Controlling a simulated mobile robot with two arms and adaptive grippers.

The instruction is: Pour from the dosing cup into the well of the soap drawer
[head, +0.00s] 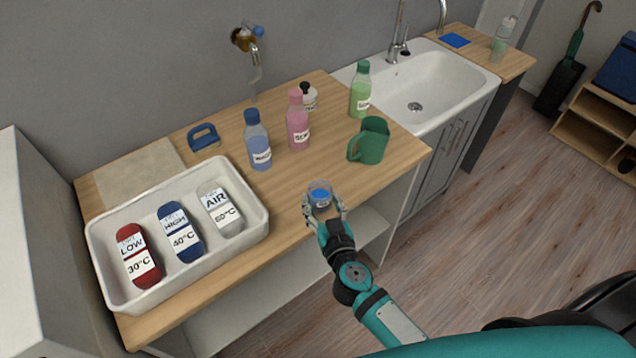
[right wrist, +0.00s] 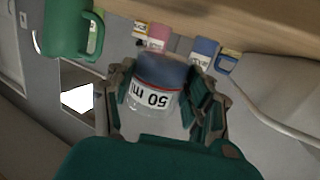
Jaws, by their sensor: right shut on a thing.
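The dosing cup (head: 320,193) is small and clear with blue in it. It stands upright at the front edge of the wooden counter, between the fingers of my right gripper (head: 324,208), which is shut on it. I cannot tell whether its base touches the counter. In the right wrist view the dosing cup (right wrist: 152,97) appears upside down with a "50 ml" label, and the fingers of my right gripper (right wrist: 160,105) are on both sides of it. My left gripper is not in view.
A white tray (head: 257,222) with red, blue and grey labelled pieces stands left. Blue (head: 258,145), pink (head: 298,125) and green (head: 360,95) bottles and a green mug (head: 371,142) stand behind the cup. A sink (head: 440,80) is at the right.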

